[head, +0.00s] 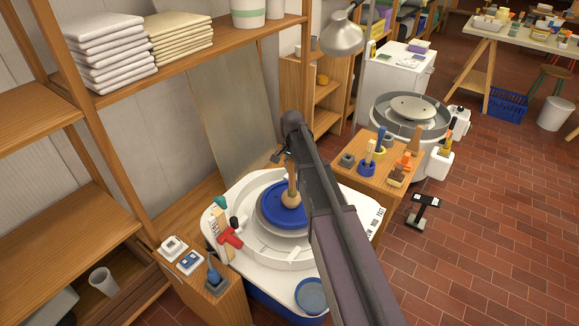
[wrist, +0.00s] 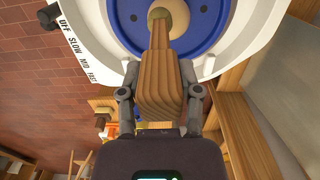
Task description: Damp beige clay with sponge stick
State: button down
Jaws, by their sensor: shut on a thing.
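My gripper (wrist: 160,92) is shut on the wooden handle of the sponge stick (wrist: 158,80), with one finger on each side. The stick points away from the wrist toward the wheel's centre. In the head view the stick (head: 292,178) stands nearly upright over the blue wheel disc (head: 272,212), its lower end at a small tan rounded lump. In the wrist view the beige clay (wrist: 177,14) sits at the middle of the blue disc (wrist: 210,28), partly hidden behind the stick. Sponge and clay overlap in similar colours, so I cannot tell whether they touch.
A wooden stand with tools (head: 375,172) is to the right, and shelves (head: 70,235) are to the left.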

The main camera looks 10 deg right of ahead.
jog(key=shift+d, duration=0.15)
dwell(0.3)
notch_tip(320, 180, up, 6)
jog(key=p, duration=0.6)
dwell(0.4)
